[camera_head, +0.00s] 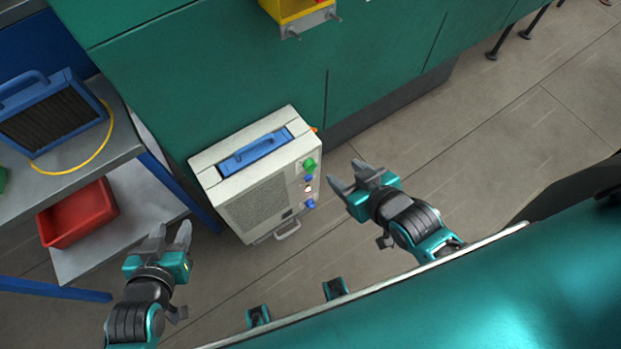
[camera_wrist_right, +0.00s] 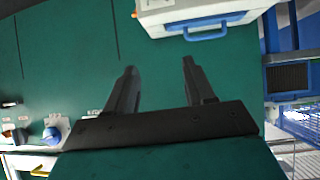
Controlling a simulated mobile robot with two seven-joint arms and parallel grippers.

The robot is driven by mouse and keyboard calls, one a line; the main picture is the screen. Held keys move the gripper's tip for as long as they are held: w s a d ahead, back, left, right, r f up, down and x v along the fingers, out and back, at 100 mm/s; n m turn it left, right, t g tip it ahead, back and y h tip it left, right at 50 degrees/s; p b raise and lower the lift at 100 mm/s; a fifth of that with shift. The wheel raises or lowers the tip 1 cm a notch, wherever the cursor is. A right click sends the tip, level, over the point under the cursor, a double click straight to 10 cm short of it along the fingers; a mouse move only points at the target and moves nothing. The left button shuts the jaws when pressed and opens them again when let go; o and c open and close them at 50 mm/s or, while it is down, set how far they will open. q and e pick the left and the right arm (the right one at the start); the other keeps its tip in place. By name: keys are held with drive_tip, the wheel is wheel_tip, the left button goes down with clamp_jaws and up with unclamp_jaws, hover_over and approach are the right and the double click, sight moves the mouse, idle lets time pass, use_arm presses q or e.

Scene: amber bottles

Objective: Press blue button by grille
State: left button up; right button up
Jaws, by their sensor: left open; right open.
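A beige box-shaped machine (camera_head: 262,205) with a speckled grille (camera_head: 258,210) stands tilted in the head view, against the green cabinet. Its right side carries a green knob (camera_head: 309,165), a small blue button (camera_head: 308,179) and a lower blue button (camera_head: 310,203). I cannot tell which blue one counts as by the grille. My right gripper (camera_head: 346,174) is open and empty, just right of these controls and apart from them. In the right wrist view its open fingers (camera_wrist_right: 158,68) face green panelling. My left gripper (camera_head: 171,230) is open and empty, left of the machine.
A grey shelf unit (camera_head: 105,175) at left holds a blue-framed filter box (camera_head: 48,115) and a red bin (camera_head: 78,213). A yellow holder (camera_head: 298,10) juts from the cabinet (camera_head: 230,60).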

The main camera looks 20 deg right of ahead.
clamp_jaws()
idle(1.4)
